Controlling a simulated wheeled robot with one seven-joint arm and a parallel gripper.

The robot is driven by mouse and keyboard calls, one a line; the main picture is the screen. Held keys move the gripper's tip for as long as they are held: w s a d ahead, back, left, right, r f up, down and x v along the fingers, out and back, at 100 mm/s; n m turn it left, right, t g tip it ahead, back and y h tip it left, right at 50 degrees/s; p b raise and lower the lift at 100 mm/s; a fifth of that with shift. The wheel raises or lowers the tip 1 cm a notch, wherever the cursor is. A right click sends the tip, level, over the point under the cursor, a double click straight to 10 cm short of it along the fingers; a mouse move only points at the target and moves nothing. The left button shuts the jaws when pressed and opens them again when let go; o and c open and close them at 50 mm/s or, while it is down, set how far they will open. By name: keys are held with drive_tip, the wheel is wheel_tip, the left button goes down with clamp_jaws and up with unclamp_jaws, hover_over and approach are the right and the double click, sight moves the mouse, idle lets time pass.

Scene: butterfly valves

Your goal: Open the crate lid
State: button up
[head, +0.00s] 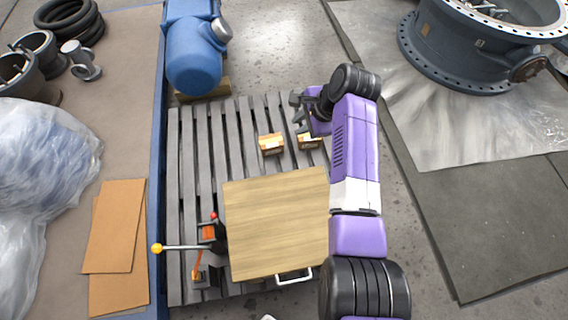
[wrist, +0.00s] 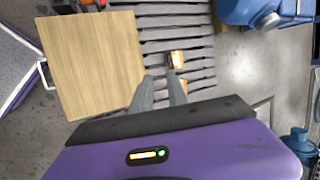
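The crate lid (head: 275,222) is a flat, square, light wooden panel, and it looks closed. Its pale bar handle (head: 295,278) is on the near edge, towards the lower right. In the wrist view the lid (wrist: 92,62) fills the upper left, with the handle (wrist: 43,74) at its left edge. The crate body under the lid is hidden. My gripper (head: 296,110) is beyond the lid's far right corner, over the slatted pallet, away from the handle. In the wrist view its two fingers (wrist: 160,78) stand apart with nothing between them.
The crate sits on a grey slatted pallet (head: 186,180). Two small cardboard boxes (head: 271,143) (head: 308,140) lie near my gripper. A lever with a yellow knob (head: 157,248) stands left of the lid. A blue motor (head: 193,60) is at the back.

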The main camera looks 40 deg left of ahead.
drive_tip(key=w+d+f+n+t, duration=0.25)
drive_tip(key=d+f+t, duration=0.4)
drive_tip(key=d, duration=0.45)
drive_tip(key=s+d+n+t+b, duration=0.1)
drive_tip(key=s+d+t, duration=0.15)
drive_tip(key=d, duration=0.45)
drive_tip(key=s+d+n+t, duration=0.1)
drive_tip(key=s+d+t, duration=0.15)
drive_tip(key=d, duration=0.35)
drive_tip(key=s+a+f+m+y+b, duration=0.1)
drive_tip(key=s+a+m+y+b, duration=0.25)
drive_tip(key=s+a+b, duration=0.45)
drive_tip(key=s+a+f+m+y+b, duration=0.1)
drive_tip(key=s+a+m+y+b, duration=0.3)
drive_tip(key=s+b, duration=0.7)
drive_tip(key=w+a+n, duration=0.1)
drive_tip(key=w+a, duration=0.4)
drive_tip(key=shift+w+r+n+y, duration=0.2)
drive_tip(key=shift+w+n+y, duration=0.15)
drive_tip(key=shift+n, duration=0.05)
